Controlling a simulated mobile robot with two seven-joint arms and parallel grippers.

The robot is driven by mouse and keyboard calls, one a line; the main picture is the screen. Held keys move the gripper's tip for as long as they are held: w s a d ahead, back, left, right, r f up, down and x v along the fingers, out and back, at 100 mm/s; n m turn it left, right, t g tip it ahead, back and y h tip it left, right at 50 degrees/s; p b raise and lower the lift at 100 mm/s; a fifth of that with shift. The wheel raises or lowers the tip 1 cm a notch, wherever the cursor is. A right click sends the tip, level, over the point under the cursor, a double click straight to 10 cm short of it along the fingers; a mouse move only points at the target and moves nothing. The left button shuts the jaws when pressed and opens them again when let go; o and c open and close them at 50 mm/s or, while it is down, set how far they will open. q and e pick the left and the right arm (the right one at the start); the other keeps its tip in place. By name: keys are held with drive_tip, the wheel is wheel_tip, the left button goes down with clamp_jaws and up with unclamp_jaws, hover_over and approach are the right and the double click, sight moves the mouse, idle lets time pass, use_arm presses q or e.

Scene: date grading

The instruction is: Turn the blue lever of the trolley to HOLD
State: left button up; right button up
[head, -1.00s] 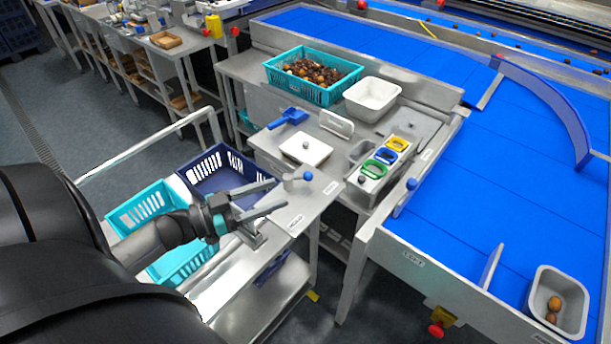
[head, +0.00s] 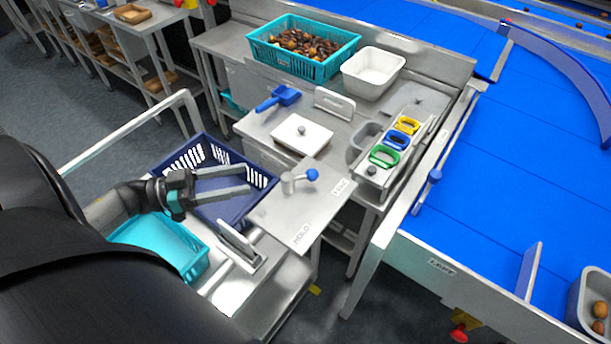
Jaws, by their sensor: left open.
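The trolley's lever has a blue knob (head: 312,174) on a short metal arm with a round hub. It stands on a grey metal plate (head: 272,218) at the trolley's corner. A HOLD label (head: 301,234) is on the plate's near side; a second label (head: 341,186), too small to read surely, is at its right. The lever points right, toward the second label and away from HOLD. My left gripper (head: 248,181) is open and empty, left of the lever, with its fingers pointing at the hub and a gap between. My right gripper is not in view.
On the trolley are a navy crate (head: 262,181) under my gripper and a teal crate (head: 188,268). An upright metal piece (head: 238,244) stands left of the plate. The bench behind holds a white lidded box (head: 318,137) and a blue scoop (head: 279,97).

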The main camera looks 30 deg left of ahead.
sight(306, 176)
use_arm(q)
drive_tip(key=f+x, duration=0.1)
drive_tip(key=x, duration=0.3)
drive_tip(key=f+x, duration=0.1)
drive_tip(key=x, duration=0.4)
drive_tip(key=f+b+x, duration=0.1)
drive_tip(key=x, duration=0.3)
drive_tip(key=shift+w+d, duration=0.2)
drive_tip(key=shift+w, duration=0.15)
drive_tip(key=shift+w+d+f, duration=0.15)
drive_tip(key=shift+w+d, duration=0.35)
drive_tip(key=shift+w, duration=0.05)
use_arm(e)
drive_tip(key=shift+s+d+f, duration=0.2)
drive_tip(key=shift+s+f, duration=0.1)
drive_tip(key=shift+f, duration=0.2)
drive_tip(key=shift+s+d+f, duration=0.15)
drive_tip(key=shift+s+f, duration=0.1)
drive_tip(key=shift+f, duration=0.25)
use_arm(q)
drive_tip(key=shift+c, duration=0.2)
clamp_jaws()
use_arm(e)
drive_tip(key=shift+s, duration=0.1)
